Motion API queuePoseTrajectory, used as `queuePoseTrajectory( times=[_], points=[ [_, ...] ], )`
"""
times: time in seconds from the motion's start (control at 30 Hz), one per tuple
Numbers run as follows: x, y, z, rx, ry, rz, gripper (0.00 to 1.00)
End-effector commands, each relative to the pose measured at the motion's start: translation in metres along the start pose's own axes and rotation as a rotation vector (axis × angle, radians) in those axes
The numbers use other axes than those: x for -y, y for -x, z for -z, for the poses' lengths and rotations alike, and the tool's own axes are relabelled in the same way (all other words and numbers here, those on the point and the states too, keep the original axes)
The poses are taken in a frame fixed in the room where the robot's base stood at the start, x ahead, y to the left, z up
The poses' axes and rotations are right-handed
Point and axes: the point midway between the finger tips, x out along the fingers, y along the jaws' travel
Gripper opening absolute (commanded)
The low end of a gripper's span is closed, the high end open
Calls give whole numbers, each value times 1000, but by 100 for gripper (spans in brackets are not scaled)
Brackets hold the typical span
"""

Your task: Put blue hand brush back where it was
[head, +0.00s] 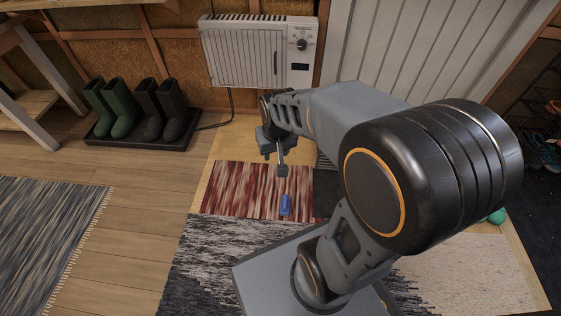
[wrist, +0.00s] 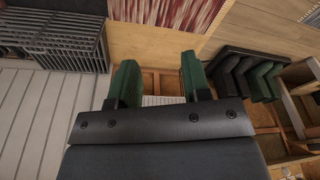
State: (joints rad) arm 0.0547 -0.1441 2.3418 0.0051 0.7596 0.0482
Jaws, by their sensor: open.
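The blue hand brush (head: 285,205) lies on the red-and-white striped rug (head: 240,190), near the rug's front edge. My gripper (head: 282,170) is above the far part of that rug, beyond the brush in the head view. In the wrist view the two green fingers of my gripper (wrist: 160,78) stand apart with nothing between them. The brush does not show in the wrist view; the striped rug (wrist: 170,12) shows at its top edge.
A white wall heater (head: 245,55) hangs behind my gripper. Green and dark boots (head: 122,108) stand on a black tray at the left. Grey rugs (head: 45,230) cover parts of the wooden floor. A green round thing (head: 497,216) shows at right. My arm hides much of the right side.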

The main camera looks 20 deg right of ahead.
Motion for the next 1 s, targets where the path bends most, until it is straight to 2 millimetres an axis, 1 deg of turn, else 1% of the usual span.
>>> queuePoseTrajectory(
  times=[0.03, 0.13, 0.23, 0.4, 0.8, 0.9, 1.0],
  points=[
    [3, 15, -12, -18, 20, 3, 44],
    [5, 32, -34, -32, 54, 7, 44],
    [6, 42, -49, -42, 77, 9, 44],
    [9, 50, -63, -48, 97, 11, 44],
    [9, 52, -64, -50, 99, 11, 44],
    [9, 58, -62, -54, 96, 9, 44],
    [8, 70, -58, -62, 87, 6, 44]
  ],
)
